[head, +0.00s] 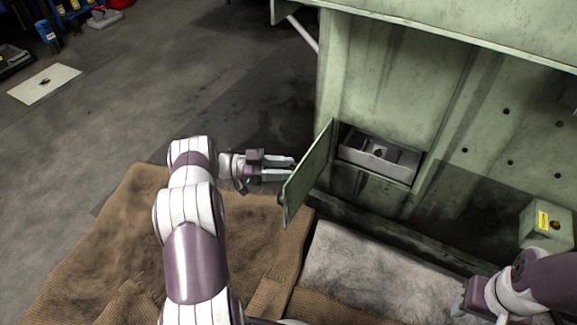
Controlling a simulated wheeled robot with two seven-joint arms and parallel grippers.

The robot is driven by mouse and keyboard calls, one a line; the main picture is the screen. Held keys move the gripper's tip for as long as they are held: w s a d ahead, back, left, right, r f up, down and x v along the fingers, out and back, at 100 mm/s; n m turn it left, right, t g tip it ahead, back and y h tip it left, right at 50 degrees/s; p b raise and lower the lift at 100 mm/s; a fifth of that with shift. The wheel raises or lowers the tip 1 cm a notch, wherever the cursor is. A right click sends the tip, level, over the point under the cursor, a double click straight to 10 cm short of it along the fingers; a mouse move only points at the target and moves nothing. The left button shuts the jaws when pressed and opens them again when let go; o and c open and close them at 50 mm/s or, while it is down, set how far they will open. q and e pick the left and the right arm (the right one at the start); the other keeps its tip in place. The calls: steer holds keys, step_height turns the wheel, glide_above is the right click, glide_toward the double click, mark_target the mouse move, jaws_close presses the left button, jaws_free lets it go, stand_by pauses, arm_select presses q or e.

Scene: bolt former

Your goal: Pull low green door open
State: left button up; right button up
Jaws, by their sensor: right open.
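The low green door (309,172) stands swung open on the green machine and sticks out towards me. Behind it the low compartment (345,133) is uncovered, with a grey metal box-like part (380,156) inside. My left gripper (294,168) is just left of the door, pointing right at its outer face. Its two fingers show a gap with nothing seen between them. I cannot tell whether the tips touch the door. My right gripper (468,299) is low at the right, far from the door, open and only partly visible.
The green machine (395,70) fills the back right. A small green box with a yellow label (546,224) is at the right. Brown matting (115,235) and a pale grey mat (350,265) lie below. Open floor (160,80) is at the left.

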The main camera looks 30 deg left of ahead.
arm_select(q)
steer(key=p+v, duration=0.1)
steer(key=v, duration=1)
steer(key=shift+a, duration=0.15)
